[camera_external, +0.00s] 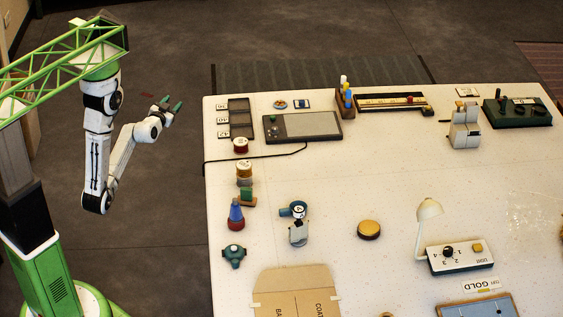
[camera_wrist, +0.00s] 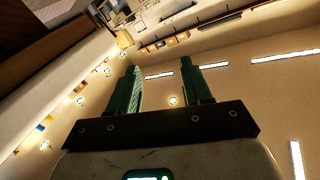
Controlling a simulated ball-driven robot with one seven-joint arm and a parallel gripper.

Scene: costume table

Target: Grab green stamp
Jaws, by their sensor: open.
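A small green block (camera_external: 247,195) with a tan part beside it lies near the left edge of the white table, just behind a blue and red cone-shaped item; it looks like the green stamp, but it is too small to be sure. My gripper (camera_external: 171,104) is raised off to the left of the table, apart from everything. In the wrist view my gripper (camera_wrist: 160,66) has its two green fingers spread with nothing between them. The wrist camera faces the room's walls and lights, so the stamp does not show there.
Thread spools (camera_external: 244,168) stand behind the green block. The blue and red cone (camera_external: 236,214), a teal item (camera_external: 234,256) and a teal and grey device (camera_external: 298,232) are close by. A lamp (camera_external: 429,212) stands farther right. The table's middle is mostly clear.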

